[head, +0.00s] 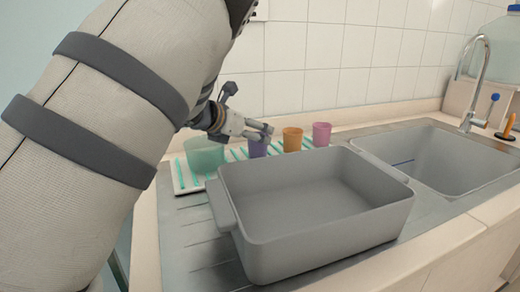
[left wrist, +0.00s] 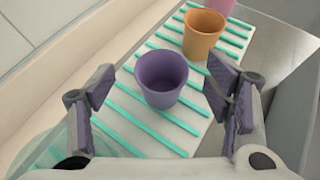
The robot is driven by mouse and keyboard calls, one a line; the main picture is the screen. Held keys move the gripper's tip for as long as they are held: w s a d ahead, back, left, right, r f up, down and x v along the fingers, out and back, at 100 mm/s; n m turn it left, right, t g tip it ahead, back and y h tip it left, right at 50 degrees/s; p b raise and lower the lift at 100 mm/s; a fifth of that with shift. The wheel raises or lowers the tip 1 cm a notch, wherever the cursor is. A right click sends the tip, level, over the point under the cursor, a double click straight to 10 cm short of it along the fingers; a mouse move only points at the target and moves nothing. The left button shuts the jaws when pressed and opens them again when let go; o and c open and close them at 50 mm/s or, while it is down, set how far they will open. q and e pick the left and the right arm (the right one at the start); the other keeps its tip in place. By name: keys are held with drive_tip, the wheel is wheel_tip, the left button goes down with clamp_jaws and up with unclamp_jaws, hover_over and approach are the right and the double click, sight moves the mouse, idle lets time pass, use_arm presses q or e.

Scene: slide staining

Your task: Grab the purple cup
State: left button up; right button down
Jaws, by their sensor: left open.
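The purple cup (head: 258,147) stands upright on the white rack with green slats, in a row with other cups. In the left wrist view the purple cup (left wrist: 162,79) is just ahead of my left gripper, roughly between the lines of its two fingers. My left gripper (left wrist: 158,95) is open, with one purple-padded finger on each side of the cup and gaps to it. In the head view my left gripper (head: 262,132) reaches in from the left over the cup, hiding part of it. My right gripper is not in view.
An orange cup (head: 292,139) and a pink cup (head: 321,134) stand to the right on the rack (head: 184,180). A translucent green container (head: 203,157) is at the left. A grey tub (head: 325,232) stands in front, and the sink (head: 430,160) is at the right.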

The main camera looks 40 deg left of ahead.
use_arm(q)
drive_tip(key=w+f, duration=0.3)
drive_tip(key=shift+w+a+b, duration=0.1)
drive_tip(key=shift+b, duration=0.2)
drive_tip(key=shift+r, duration=0.15)
drive_tip(key=shift+c, duration=1)
drive_tip(key=c, duration=0.7)
